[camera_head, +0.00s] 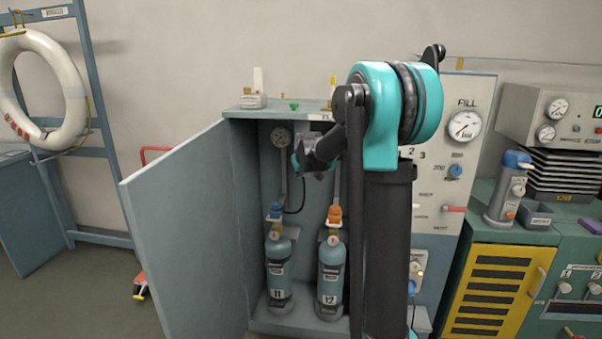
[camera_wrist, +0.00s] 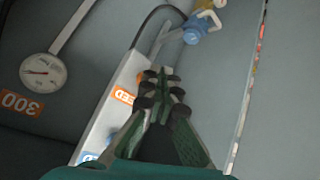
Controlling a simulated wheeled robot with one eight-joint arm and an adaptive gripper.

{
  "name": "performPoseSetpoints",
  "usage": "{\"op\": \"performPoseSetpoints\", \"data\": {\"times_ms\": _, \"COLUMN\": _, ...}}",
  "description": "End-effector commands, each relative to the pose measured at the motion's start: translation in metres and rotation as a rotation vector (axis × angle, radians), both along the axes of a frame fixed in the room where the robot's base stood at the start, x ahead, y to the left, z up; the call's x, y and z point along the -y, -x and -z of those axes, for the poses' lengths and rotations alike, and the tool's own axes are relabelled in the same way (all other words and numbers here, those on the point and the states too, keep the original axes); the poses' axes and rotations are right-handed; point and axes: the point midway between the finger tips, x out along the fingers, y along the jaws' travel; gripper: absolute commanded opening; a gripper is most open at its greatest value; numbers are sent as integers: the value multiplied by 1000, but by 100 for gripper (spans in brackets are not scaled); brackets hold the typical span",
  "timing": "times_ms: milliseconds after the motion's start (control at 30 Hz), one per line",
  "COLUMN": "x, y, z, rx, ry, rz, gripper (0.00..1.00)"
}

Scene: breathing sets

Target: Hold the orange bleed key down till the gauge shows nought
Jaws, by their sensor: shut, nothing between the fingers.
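My gripper (camera_wrist: 162,75) is shut and empty in the wrist view, its fingertips over a pale panel (camera_wrist: 101,127). An orange label ending in "EED" (camera_wrist: 124,96) is on that panel. A speck of orange (camera_wrist: 139,77) shows close beside the fingertips; it may be part of the bleed key, mostly hidden. I cannot tell whether the fingers touch it. A round white gauge (camera_wrist: 43,71) is left of the panel; its reading is too small to be sure of.
The cabinet door (camera_head: 185,235) stands open to the left. Cylinder 11 (camera_head: 279,272) with a blue valve and cylinder 12 (camera_head: 331,270) with an orange valve stand inside. A hose (camera_wrist: 150,20) curves past the panel. A fill panel (camera_head: 463,160) is to the right of my arm.

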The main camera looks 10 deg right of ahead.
Motion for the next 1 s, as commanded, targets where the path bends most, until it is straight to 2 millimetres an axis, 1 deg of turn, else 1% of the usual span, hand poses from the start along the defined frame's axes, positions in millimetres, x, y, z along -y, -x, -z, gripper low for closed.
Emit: {"op": "performPoseSetpoints", "data": {"times_ms": 1000, "x": 3, "y": -10, "z": 0, "rx": 0, "ry": 0, "rz": 0, "gripper": 0}}
